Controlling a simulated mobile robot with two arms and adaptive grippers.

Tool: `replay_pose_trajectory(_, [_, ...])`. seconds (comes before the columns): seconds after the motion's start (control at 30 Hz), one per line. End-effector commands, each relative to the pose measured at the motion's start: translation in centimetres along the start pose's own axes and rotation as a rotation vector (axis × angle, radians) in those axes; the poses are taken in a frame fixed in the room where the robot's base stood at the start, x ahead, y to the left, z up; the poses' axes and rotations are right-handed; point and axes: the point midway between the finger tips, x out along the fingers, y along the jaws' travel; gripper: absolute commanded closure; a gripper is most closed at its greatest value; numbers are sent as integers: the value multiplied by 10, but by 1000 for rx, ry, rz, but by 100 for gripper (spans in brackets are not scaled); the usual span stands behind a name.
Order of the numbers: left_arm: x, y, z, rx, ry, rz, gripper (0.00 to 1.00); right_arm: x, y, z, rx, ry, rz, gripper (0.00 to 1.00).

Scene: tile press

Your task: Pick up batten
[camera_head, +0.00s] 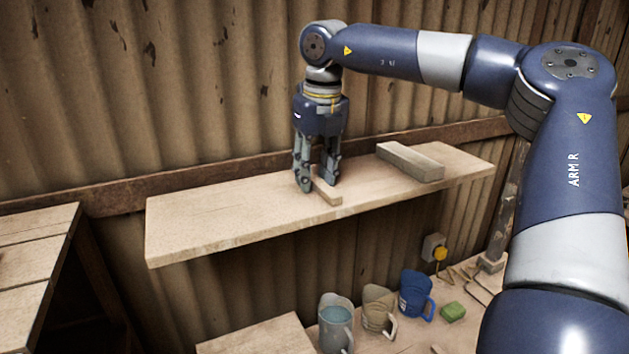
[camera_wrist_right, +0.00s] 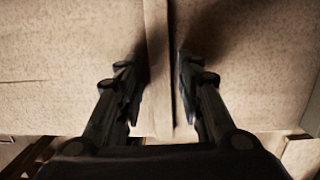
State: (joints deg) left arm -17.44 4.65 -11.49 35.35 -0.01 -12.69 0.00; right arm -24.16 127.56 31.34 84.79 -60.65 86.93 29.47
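The batten, a short thin wooden strip (camera_head: 327,192), lies on the wooden wall shelf (camera_head: 220,217). My right gripper (camera_head: 317,183) points down over it, one finger on each side of the batten. In the right wrist view the batten (camera_wrist_right: 158,70) runs lengthwise between the two fingertips (camera_wrist_right: 160,68). The fingers look spread, with narrow gaps to the batten; contact is not clear. Part of the batten is hidden behind a finger in the head view. My left gripper is not in view.
A thicker wooden block (camera_head: 410,161) lies on the shelf to the right. A corrugated wall (camera_head: 200,90) stands behind. The shelf's left part is clear.

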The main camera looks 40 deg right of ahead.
Motion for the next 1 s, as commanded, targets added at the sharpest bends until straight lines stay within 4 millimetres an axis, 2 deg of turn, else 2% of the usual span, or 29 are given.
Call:
replay_pose_trajectory(0.03, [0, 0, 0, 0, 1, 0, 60, 0, 0, 0, 0, 0, 0, 86])
replay_pose_trajectory(0.1, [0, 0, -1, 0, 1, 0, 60, 0, 0, 0, 0, 0, 0, 100])
replay_pose_trajectory(0.57, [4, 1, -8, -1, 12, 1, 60, -3, 0, 1, 1, -2, -1, 100])
replay_pose_trajectory(0.67, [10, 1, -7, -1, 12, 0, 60, -10, 0, 2, 1, -4, -2, 100])
replay_pose_trajectory(0.83, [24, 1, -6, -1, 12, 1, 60, -31, 0, 6, 3, -7, -2, 100])
replay_pose_trajectory(1.0, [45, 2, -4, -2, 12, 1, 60, -38, -10, -24, 0, -6, 3, 100])
